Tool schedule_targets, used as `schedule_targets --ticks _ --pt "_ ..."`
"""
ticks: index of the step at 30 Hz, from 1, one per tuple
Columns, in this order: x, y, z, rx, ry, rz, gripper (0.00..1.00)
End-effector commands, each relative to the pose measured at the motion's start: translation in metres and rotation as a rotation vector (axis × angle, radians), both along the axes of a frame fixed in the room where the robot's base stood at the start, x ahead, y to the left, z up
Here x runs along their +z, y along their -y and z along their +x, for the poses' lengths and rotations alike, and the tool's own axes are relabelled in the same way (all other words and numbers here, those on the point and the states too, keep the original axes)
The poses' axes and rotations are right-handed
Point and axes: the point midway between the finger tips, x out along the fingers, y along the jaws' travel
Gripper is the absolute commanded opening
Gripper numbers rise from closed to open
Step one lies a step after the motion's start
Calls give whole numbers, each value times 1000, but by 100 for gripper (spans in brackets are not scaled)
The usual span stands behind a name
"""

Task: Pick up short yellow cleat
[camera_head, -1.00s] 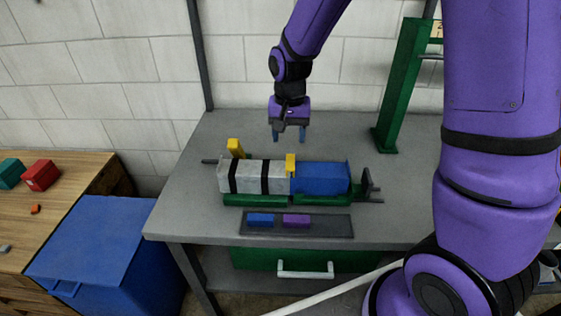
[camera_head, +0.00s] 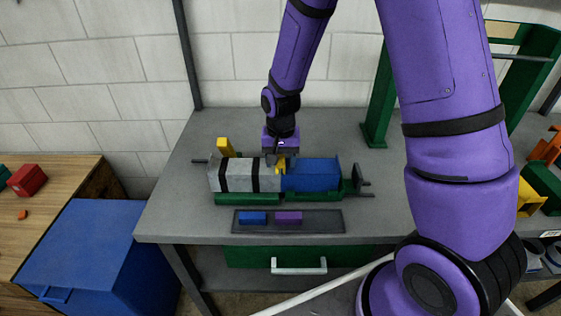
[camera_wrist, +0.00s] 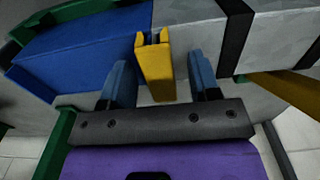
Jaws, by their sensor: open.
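The short yellow cleat (camera_head: 282,170) sits at the seam between the grey duct section (camera_head: 240,175) and the blue duct section (camera_head: 312,173). In the wrist view the cleat (camera_wrist: 154,68) has a slotted end and stands between my two blue fingers. My gripper (camera_wrist: 162,78) is open, with a visible gap on each side of the cleat. In the head view my gripper (camera_head: 280,158) is down at the seam and partly hides the cleat. A second yellow piece (camera_head: 225,148) stands behind the grey section's left end; it looks longer in the wrist view (camera_wrist: 287,95).
The ducts rest on a green cradle (camera_head: 235,198) on the grey bench (camera_head: 180,215). In front lies a dark tray (camera_head: 328,221) with a blue block (camera_head: 252,217) and a purple block (camera_head: 288,217). A green frame (camera_head: 380,100) stands behind right. A blue bin (camera_head: 85,240) is left of the bench.

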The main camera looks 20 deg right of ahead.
Motion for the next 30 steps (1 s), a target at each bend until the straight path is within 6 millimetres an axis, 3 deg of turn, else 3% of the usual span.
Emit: schedule_targets --ticks 3,10,20,30 --pt "0 0 0 0 0 0 54" --pt "0 0 0 0 0 0 2" --pt "2 0 1 0 1 1 2" --pt "19 4 6 0 2 0 2"
